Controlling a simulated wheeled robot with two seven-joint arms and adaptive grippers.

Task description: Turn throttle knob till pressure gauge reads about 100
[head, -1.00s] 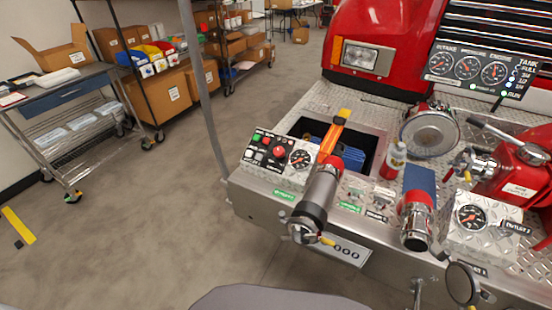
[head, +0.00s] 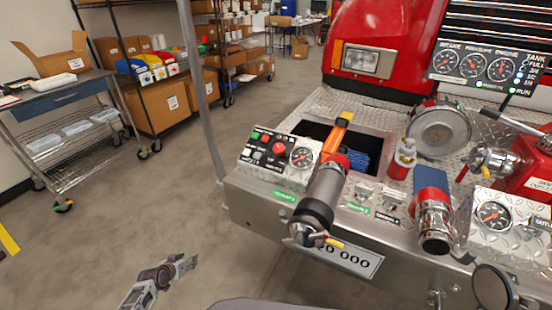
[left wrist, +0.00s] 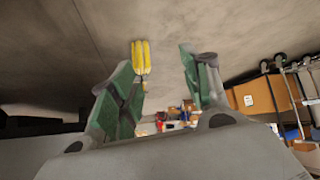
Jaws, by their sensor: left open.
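A red round knob (head: 280,147), likely the throttle knob, sits on the left control panel (head: 252,164) of the truck's bumper. A small gauge (head: 302,157) is beside it. The gauge labelled pressure (head: 474,65) is the middle dial on the upper panel; its reading is too small to tell. My left gripper (head: 188,264) is low in the head view, over the floor, left of the bumper and well apart from the knob. In the left wrist view its green-padded fingers (left wrist: 160,68) are open and empty. My right gripper is not in view.
A grey pole (head: 201,100) rises at the bumper's left corner. A large capped pipe (head: 322,196) sticks out just right of the panel. A cart (head: 80,130) and shelves stand at the left. The floor between the cart and bumper is clear.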

